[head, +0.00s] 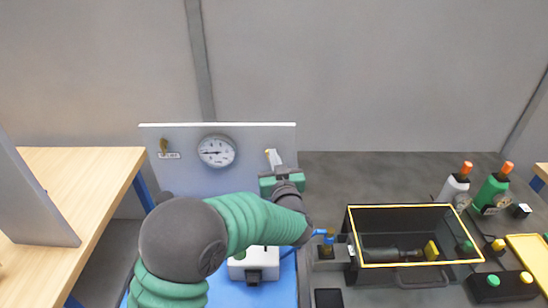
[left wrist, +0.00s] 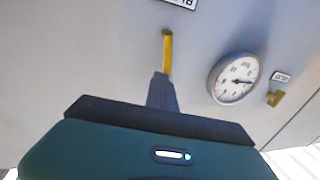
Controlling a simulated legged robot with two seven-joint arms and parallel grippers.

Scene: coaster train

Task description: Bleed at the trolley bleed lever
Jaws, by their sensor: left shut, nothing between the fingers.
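An upright grey panel (head: 185,182) carries a round gauge (head: 217,150) with a yellow lever (head: 163,146) and a small label to its left. A second yellow lever (head: 267,152), right of the gauge, looks to be the bleed lever; it also shows in the left wrist view (left wrist: 167,52). My left gripper (head: 274,160) is shut and empty in front of the panel, its tips at this lever. In the left wrist view the closed fingertips (left wrist: 160,80) overlap one end of the lever; I cannot tell whether they touch. My right gripper is out of view.
A black open case (head: 400,210) with a yellow rim stands right of the blue trolley top (head: 276,294). A white and a green bottle (head: 493,190) stand beyond it. A wooden table (head: 85,170) stands at the left. A white block (head: 255,263) sits below my left arm.

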